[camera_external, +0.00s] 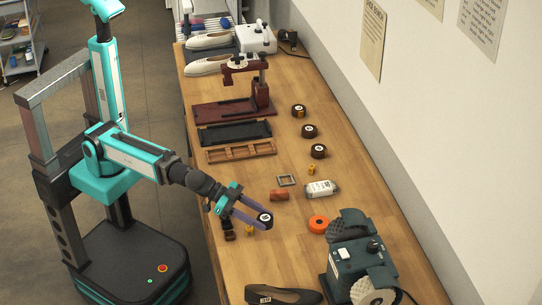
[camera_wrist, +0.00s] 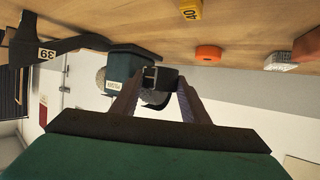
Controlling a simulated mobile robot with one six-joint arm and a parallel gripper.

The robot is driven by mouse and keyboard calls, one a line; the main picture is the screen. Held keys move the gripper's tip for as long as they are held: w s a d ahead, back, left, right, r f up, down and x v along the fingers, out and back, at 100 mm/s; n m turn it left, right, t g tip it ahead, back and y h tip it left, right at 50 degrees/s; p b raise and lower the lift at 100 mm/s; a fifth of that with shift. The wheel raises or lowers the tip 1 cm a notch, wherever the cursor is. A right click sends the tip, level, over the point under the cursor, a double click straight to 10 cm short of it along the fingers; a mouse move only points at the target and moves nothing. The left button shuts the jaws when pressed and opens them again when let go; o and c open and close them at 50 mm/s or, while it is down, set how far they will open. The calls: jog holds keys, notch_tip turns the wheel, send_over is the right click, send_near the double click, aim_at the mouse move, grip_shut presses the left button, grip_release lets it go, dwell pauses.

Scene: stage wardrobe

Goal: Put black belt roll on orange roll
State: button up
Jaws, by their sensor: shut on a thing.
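My gripper (camera_external: 263,220) is shut on the black belt roll (camera_external: 266,217), which shows a pale round label in the outside view. In the wrist view the dark roll (camera_wrist: 160,76) sits between the fingertips (camera_wrist: 158,84). The roll appears held above the wooden bench; its exact height is hard to tell. The orange roll (camera_external: 318,224) lies flat on the bench to the right of my gripper, apart from it. It also shows in the wrist view (camera_wrist: 208,54). Its top looks clear.
A dark green grinding machine (camera_external: 350,262) stands close in front of the orange roll. Several black rolls (camera_external: 309,131) line the bench. A black shoe (camera_external: 283,297) lies at the front.

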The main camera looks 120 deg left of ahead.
jog(key=s+a+n+y+b, duration=0.2)
jog(key=s+a+b, duration=0.1)
jog(key=a+b, duration=0.6)
jog(key=shift+s+a+f+g, duration=0.25)
jog(key=shift+a+g, duration=0.15)
jog(key=shift+a, duration=1.75)
jog(key=shift+w+a+r+y+p, duration=0.1)
jog(key=shift+w+r+y+p, duration=0.25)
jog(key=shift+p, duration=1)
jog(key=w+p, duration=0.1)
jog(key=p, duration=0.4)
jog(key=shift+w+a+f, duration=0.1)
jog(key=shift+w+f, duration=0.05)
jog(key=p, duration=0.4)
jog(key=shift+w+f, duration=0.15)
jog(key=shift+w, duration=0.2)
jog(key=p, duration=0.2)
send_over(314, 221)
jog(key=shift+f, duration=0.75)
jog(key=shift+f, duration=0.15)
jog(key=shift+f+p, duration=0.5)
jog(key=shift+f, duration=1.15)
